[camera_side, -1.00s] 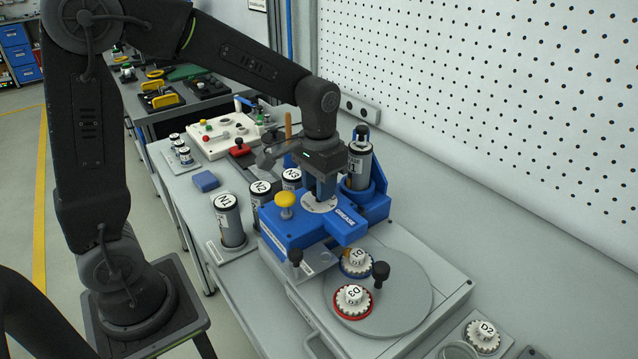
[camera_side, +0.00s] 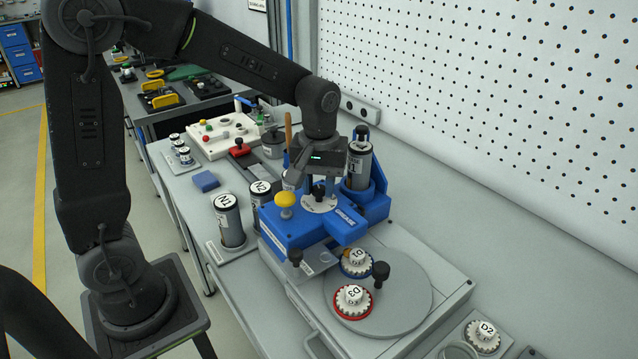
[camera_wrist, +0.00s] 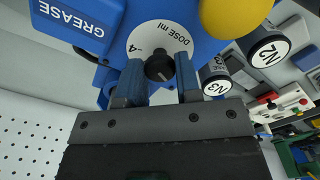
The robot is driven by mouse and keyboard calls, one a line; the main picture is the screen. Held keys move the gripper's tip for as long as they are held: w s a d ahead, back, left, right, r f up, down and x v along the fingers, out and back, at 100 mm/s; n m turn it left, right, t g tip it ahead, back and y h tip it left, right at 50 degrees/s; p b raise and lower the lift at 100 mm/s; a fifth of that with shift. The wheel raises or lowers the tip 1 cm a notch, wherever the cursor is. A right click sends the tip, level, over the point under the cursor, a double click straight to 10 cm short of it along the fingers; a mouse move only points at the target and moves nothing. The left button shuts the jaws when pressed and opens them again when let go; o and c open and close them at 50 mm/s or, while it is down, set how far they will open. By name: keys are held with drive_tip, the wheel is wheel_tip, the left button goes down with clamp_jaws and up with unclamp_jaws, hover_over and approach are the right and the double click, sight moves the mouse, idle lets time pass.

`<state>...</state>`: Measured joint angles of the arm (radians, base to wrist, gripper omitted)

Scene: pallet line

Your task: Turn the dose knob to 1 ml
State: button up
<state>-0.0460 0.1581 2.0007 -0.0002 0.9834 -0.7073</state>
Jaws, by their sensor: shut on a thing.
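The dose knob (camera_wrist: 159,68) is a small black knob with a pale pointer line, on a round white dial (camera_wrist: 146,42) marked "DOSE ml". A "4" shows on the dial; the other marks are hidden or unreadable, so I cannot tell the setting. The dial sits on top of the blue grease unit (camera_side: 296,226), and it also shows in the side view (camera_side: 312,207). My gripper (camera_wrist: 159,76) points down over the dial, with its two blue fingers shut on the knob, one at each side. In the side view my gripper (camera_side: 319,190) partly hides the knob.
A yellow knob (camera_side: 285,199) stands close to the dial. A canister (camera_side: 359,166) stands in a blue holder behind it. Canister N1 (camera_side: 229,222) and others stand to the left.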

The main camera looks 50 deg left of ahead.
sight(318, 188)
drive_tip(key=shift+n, duration=0.3)
drive_tip(key=o, duration=0.9)
drive_tip(key=shift+r, duration=0.1)
wheel_tip(318, 188, up, 14)
drive_tip(key=shift+f, duration=0.2)
drive_tip(key=shift+s, duration=0.1)
drive_tip(key=s+f+m+t, duration=0.1)
drive_tip(key=s+m+t, duration=0.1)
drive_tip(key=s, duration=0.3)
drive_tip(key=s+d+f+m+t, duration=0.1)
drive_tip(key=s+f+m, duration=0.1)
drive_tip(key=s+m, duration=0.2)
drive_tip(key=s+f+m+t, duration=0.2)
drive_tip(key=s+m, duration=0.1)
drive_tip(key=s, duration=0.3)
drive_tip(key=shift+s+d+f+t, duration=0.1)
drive_tip(key=shift+s+d+t, duration=0.2)
drive_tip(key=shift+s+d, duration=0.05)
